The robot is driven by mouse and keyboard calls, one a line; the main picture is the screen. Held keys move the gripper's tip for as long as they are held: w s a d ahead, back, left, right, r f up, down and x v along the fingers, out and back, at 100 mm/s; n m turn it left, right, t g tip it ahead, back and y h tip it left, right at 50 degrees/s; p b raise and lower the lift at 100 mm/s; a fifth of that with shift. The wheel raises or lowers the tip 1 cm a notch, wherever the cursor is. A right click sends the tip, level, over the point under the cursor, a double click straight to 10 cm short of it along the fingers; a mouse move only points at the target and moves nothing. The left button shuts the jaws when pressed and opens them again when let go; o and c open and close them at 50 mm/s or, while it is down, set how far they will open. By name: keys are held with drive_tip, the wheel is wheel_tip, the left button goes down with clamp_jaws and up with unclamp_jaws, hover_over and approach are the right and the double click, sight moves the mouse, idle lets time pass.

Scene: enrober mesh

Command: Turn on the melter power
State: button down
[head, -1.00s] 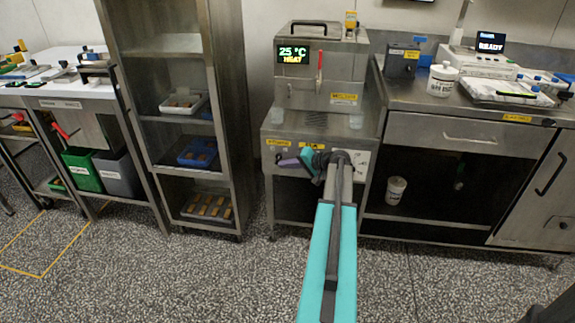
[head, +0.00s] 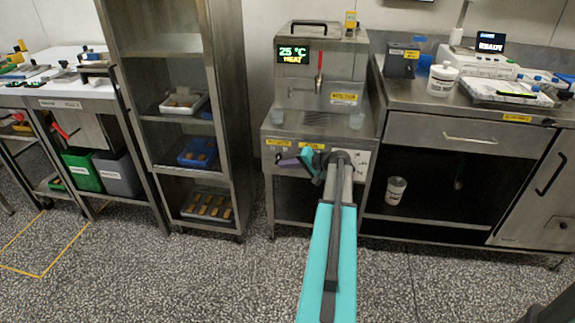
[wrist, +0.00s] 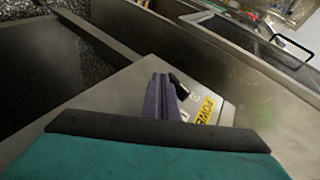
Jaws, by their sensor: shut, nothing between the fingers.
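The melter (head: 318,90) stands in the middle of the head view, its green and yellow display (head: 293,54) reading 25 °C and HEAT. Its lower front panel carries yellow labels. In the wrist view a black power switch (wrist: 180,86) sits on that panel beside a yellow POWER label (wrist: 207,109). My gripper (head: 283,160) is at the left part of the panel, and its purple-grey fingers (wrist: 157,90) are shut and empty. They show just left of the switch in the wrist view; I cannot tell whether they touch it. In the head view my gripper hides the switch.
A red-handled lever (head: 319,82) is on the melter's front. A steel rack (head: 228,120) with trays stands to the left. A steel counter (head: 440,110) with a white tub (head: 442,80) and a scale (head: 485,62) is to the right. The speckled floor in front is clear.

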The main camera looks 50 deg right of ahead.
drive_tip(key=shift+r, duration=0.2)
idle(0.6)
drive_tip(key=shift+r+p, duration=0.3)
drive_tip(key=shift+r, duration=0.3)
drive_tip(key=shift+w+r, duration=0.1)
drive_tip(key=shift+r, duration=0.05)
drive_tip(key=s+d, duration=0.3)
drive_tip(key=s, duration=0.9)
drive_tip(key=shift+s+d+r, duration=0.35)
drive_tip(key=shift+s, duration=0.05)
